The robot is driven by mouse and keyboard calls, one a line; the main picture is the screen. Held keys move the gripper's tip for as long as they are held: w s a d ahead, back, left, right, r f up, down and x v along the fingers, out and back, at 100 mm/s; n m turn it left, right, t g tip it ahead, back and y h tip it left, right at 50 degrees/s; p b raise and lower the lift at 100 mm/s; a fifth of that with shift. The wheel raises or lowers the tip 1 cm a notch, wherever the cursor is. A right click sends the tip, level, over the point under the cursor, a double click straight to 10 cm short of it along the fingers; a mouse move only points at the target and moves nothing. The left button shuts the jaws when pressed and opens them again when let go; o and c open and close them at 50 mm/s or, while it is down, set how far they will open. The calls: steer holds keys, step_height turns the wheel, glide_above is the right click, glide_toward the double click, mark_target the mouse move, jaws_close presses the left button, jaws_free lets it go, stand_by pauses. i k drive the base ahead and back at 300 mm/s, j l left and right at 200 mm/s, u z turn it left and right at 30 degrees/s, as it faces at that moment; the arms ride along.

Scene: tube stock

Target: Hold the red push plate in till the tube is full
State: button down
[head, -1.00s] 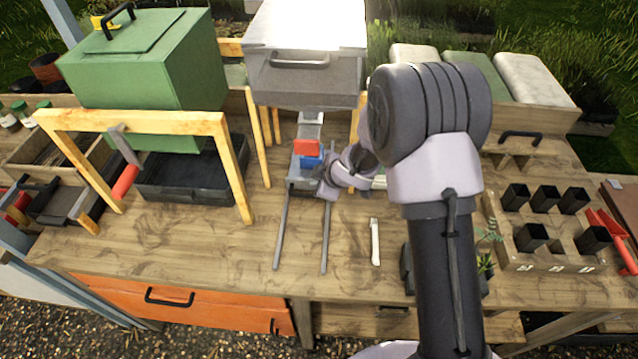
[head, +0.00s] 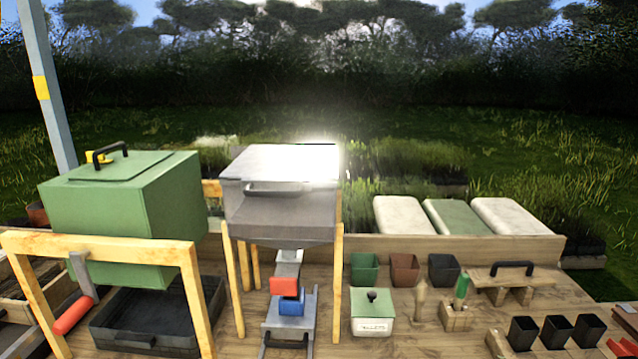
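The red push plate (head: 283,287) shows in the head view under the spout of the grey hopper (head: 280,200). I cannot tell whether the plate is pushed in. No tube that I can make out shows, so its fill level cannot be read. My gripper and arm are outside this view.
A green box (head: 125,205) on a wooden frame stands left, over a black tray (head: 150,335). A lidded green-and-white box (head: 372,312) stands right of the stand. Small pots (head: 404,270) and black cups (head: 555,331) are farther right.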

mark_target(284, 282)
steer(key=j+z, duration=0.25)
steer(key=j, duration=0.15)
steer(key=j+z, duration=0.25)
steer(key=j, duration=0.2)
steer(key=k+j+z, duration=0.1)
steer(key=j+z, duration=0.15)
steer(key=j, duration=0.15)
steer(key=k+j+z, duration=0.1)
steer(key=j+z, duration=0.15)
steer(key=j, duration=0.15)
steer(key=k+j+z, duration=0.25)
steer(key=j, duration=0.15)
steer(key=i, duration=0.1)
